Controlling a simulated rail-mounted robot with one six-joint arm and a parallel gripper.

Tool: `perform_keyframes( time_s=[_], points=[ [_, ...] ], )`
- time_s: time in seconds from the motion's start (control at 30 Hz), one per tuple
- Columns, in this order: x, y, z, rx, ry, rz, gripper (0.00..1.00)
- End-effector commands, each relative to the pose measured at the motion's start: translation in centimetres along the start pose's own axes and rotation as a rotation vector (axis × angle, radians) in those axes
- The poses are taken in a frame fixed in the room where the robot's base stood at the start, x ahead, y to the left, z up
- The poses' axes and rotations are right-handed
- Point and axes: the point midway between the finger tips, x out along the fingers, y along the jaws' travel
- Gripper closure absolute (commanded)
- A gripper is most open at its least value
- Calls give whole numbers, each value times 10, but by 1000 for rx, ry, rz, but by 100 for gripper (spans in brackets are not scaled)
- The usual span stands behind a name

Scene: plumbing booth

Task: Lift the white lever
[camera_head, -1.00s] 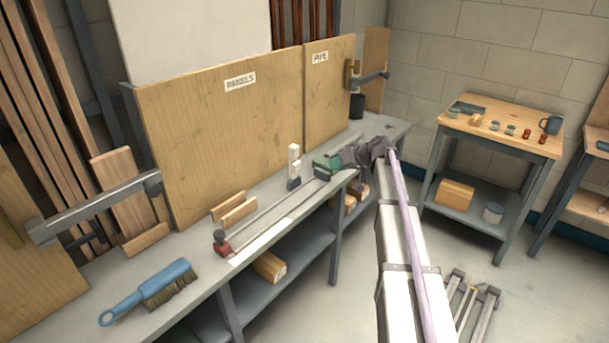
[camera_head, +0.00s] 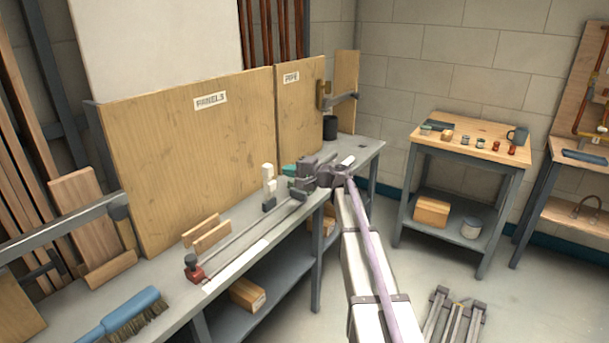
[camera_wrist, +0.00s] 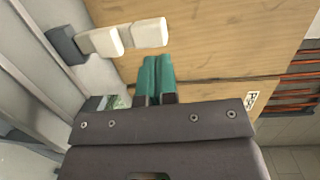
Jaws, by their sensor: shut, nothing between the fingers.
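The white lever (camera_head: 268,178) is two stacked white blocks on a dark base (camera_head: 269,204), standing upright on the grey bench along the back. In the wrist view, its white blocks (camera_wrist: 149,32) lie at the upper left, with the dark base (camera_wrist: 65,45) beyond. My gripper (camera_head: 287,169) is just right of the lever in the head view. In the wrist view, its teal fingers (camera_wrist: 155,72) are shut together and empty, tips close to the outer white block. I see a narrow gap in the picture, but cannot tell the depth.
On the bench (camera_head: 222,268) are a red-based stop (camera_head: 195,271), wooden strips (camera_head: 211,235) and a blue brush (camera_head: 125,318). Panel boards (camera_head: 190,160) stand close behind the lever. A wooden-topped table (camera_head: 470,132) with small cans stands right. Floor shows between table and bench.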

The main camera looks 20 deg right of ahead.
Motion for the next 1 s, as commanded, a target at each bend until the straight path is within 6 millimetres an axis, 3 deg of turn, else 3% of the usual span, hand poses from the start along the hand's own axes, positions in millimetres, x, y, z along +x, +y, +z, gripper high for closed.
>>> perform_keyframes(
  time_s=[0.1, 0.3, 1.0],
  points=[
    [23, 1, -1, 0, -1, 0, 100],
    [40, 0, -1, 0, 1, 0, 100],
    [55, -5, -2, 0, 1, 0, 100]
  ],
)
